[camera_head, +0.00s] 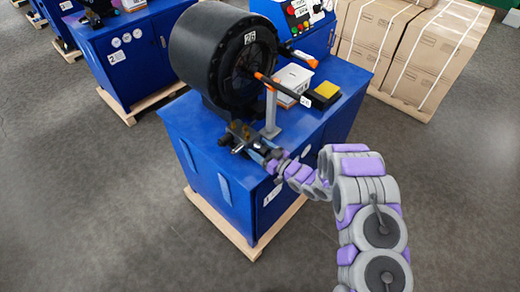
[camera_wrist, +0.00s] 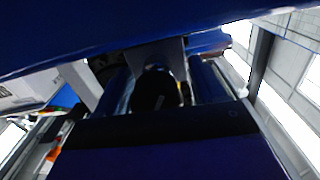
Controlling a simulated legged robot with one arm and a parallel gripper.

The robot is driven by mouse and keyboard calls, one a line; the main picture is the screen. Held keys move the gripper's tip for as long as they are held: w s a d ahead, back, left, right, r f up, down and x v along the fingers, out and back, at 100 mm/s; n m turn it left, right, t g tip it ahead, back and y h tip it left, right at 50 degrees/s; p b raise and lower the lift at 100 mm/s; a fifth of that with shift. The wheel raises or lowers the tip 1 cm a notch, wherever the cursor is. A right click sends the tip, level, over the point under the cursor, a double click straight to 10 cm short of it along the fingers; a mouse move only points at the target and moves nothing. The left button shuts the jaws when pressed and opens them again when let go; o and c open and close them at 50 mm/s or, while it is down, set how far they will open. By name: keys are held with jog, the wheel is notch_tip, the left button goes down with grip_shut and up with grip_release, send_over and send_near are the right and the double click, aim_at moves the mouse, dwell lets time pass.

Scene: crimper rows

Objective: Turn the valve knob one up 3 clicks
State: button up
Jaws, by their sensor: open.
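In the head view a small dark metal fitting (camera_head: 238,135) sits at the front edge of the blue crimper cabinet (camera_head: 215,170). My gripper (camera_head: 262,153) is at the end of my purple and grey arm, right up against this fitting. In the wrist view a round black knob (camera_wrist: 155,90) with a pale mark on its face shows in front of a grey bracket (camera_wrist: 172,52). My gripper (camera_wrist: 160,88) is open, with a finger on each side of the knob. I cannot tell whether the fingers touch it. The knob's own face is too small to make out in the head view.
A black crimper drum (camera_head: 215,55) labelled 26 stands on the cabinet. A grey post (camera_head: 271,108) and a black rod with orange ends (camera_head: 290,90) are close above my gripper. A yellow-topped box (camera_head: 326,90) lies at right. Open floor (camera_head: 90,220) is left.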

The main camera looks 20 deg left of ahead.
jog(key=shift+d+r, duration=0.25)
jog(key=shift+d, duration=0.6)
jog(key=shift+c, duration=0.4)
jog(key=shift+a+f, duration=0.15)
jog(key=shift+a, duration=0.45)
jog(key=c, duration=0.6)
jog(key=shift+d, duration=0.1)
jog(key=c, duration=0.4)
